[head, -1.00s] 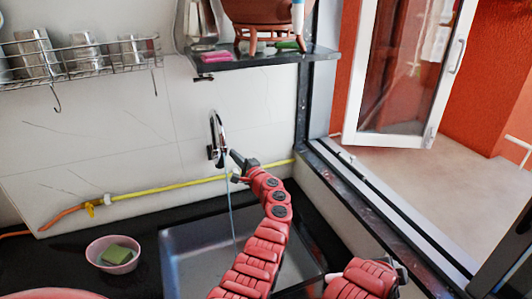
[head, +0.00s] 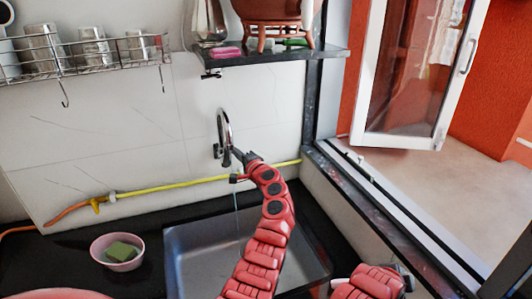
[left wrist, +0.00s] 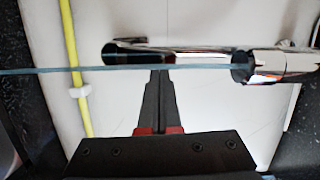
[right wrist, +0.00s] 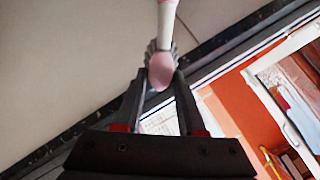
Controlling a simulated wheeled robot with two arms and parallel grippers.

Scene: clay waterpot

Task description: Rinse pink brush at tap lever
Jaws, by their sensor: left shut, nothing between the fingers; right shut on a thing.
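The chrome tap (head: 222,128) is on the tiled wall above the sink. A thin bluish water stream (head: 237,205) falls from it; the stream also crosses the left wrist view (left wrist: 120,69). My left gripper (head: 235,153) is shut and empty beside the tap. In the left wrist view its tips (left wrist: 160,75) are at the dark and chrome tap lever (left wrist: 165,54); contact is unclear. My right gripper (right wrist: 158,78) is shut on the brush, with a pink end (right wrist: 160,70), grey bristles and a pale handle (right wrist: 168,22). The brush is hidden in the head view.
The sink (head: 185,240) is set in a black counter, with a pink bowl (head: 103,262) holding a green sponge (head: 122,251) at its left. A yellow hose (head: 160,187) runs along the wall. Above are a dark shelf (head: 270,58) and wire rack (head: 110,55). The window sill (head: 400,235) bounds the right.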

